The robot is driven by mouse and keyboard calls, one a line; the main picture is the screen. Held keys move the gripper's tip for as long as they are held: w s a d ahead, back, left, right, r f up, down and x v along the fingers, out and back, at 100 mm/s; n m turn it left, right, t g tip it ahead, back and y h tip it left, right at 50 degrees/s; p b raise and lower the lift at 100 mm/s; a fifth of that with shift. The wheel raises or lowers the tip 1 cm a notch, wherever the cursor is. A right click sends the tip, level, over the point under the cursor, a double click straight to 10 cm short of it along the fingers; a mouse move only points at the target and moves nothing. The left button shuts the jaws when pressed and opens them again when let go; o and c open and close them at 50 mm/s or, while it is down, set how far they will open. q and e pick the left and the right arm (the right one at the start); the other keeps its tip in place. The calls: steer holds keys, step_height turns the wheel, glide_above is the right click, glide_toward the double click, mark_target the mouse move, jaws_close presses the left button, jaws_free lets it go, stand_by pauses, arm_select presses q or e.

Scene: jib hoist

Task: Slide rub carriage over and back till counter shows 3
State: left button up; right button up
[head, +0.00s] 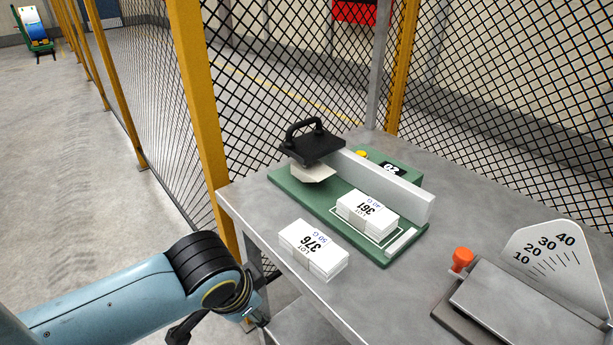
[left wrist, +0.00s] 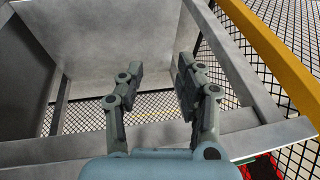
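The rub carriage (head: 312,146), a black plate with a black handle and a pale pad below, sits at the far left end of a light grey rail (head: 385,185) on a green base (head: 290,188). A small black counter (head: 391,169) behind the rail shows white digits that look like 02 seen upside down. A white stack labelled 361 (head: 368,212) lies in the white outline on the base. My left gripper, open and empty in the left wrist view (left wrist: 157,85), is low beside the table, apart from the carriage. My right gripper is out of view.
A second white stack, labelled 376 (head: 313,250), lies on the grey table (head: 355,298) before the base. A scale with an orange knob (head: 462,259) stands at the right. A mesh fence with a yellow post (head: 197,90) runs behind and left of the table.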

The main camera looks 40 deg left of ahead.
mark_target(301, 125)
arm_select(q)
step_height(301, 125, up, 10)
steer(key=w+a+t+y, duration=0.1)
steer(key=w+a+t, duration=0.1)
steer(key=w+a+r+m+t+y, duration=0.1)
steer(key=w+a+r, duration=0.1)
steer(key=w+a+r+t+y, duration=0.1)
steer(key=w+a+r+t, duration=0.1)
steer(key=w, duration=0.1)
steer(key=w+a+r+m+t, duration=0.1)
steer(key=w+a+r, duration=0.1)
steer(key=a+r, duration=0.1)
steer(key=shift+w+a+m+t+y, duration=0.1)
steer(key=shift+w+m+t+y, duration=0.2)
steer(key=shift+y, duration=0.1)
steer(key=w+r+m+t+h, duration=0.1)
steer(key=w+r+m+t, duration=0.4)
steer(key=w+r, duration=0.1)
steer(key=shift+h, duration=0.3)
steer(key=x, duration=0.7)
steer(key=b+x, duration=0.1)
steer(key=x, duration=0.2)
steer(key=shift+w+a+r, duration=0.1)
steer(key=shift+w+a, duration=0.1)
steer(key=shift+a, duration=0.15)
jaws_close()
